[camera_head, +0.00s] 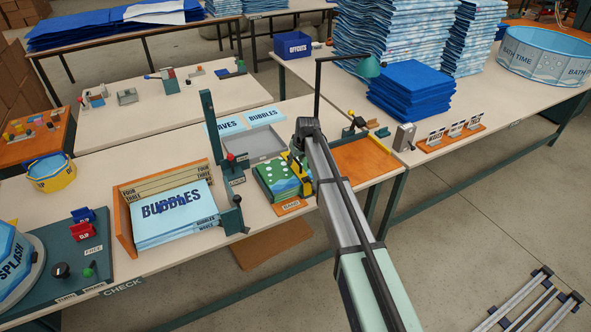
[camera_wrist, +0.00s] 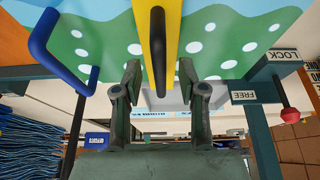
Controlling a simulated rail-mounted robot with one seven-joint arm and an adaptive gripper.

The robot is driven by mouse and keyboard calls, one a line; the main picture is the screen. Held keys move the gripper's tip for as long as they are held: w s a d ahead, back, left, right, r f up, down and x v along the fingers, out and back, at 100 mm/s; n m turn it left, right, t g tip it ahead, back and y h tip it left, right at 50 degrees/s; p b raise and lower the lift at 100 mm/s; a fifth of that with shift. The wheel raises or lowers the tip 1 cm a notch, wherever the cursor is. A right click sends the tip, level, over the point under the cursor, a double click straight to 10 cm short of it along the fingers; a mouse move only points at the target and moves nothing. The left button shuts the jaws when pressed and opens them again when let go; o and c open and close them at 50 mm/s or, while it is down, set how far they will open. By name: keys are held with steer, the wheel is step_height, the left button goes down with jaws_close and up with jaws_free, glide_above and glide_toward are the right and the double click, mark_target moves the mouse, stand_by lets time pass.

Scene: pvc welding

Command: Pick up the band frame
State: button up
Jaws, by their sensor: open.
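The band frame appears to be the yellow bar with a black handle (camera_wrist: 157,45), seen in the wrist view over green-and-blue dotted sheets. In the head view a yellow part (camera_head: 297,166) shows beside my gripper, partly hidden by it. My gripper (camera_wrist: 167,88) is open. In the wrist view its two fingertips stand apart, left and right of the yellow bar's lower end. I cannot tell how far the tips are from the handle, and nothing is held. In the head view my gripper (camera_head: 300,158) is over the dotted green stack (camera_head: 272,180).
A blue bent handle (camera_wrist: 45,45) is close left of my gripper, and a post with LOCK and FREE labels (camera_wrist: 262,100) is to the right. In the head view a tall green post (camera_head: 211,130) and a BUBBLES stack (camera_head: 172,212) stand left. An orange board (camera_head: 362,160) lies right.

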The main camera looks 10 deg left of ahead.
steer(key=shift+w+a+f, duration=0.1)
steer(key=shift+f, duration=0.25)
jaws_close()
steer(key=shift+w+r, duration=0.1)
steer(key=shift+r, duration=0.1)
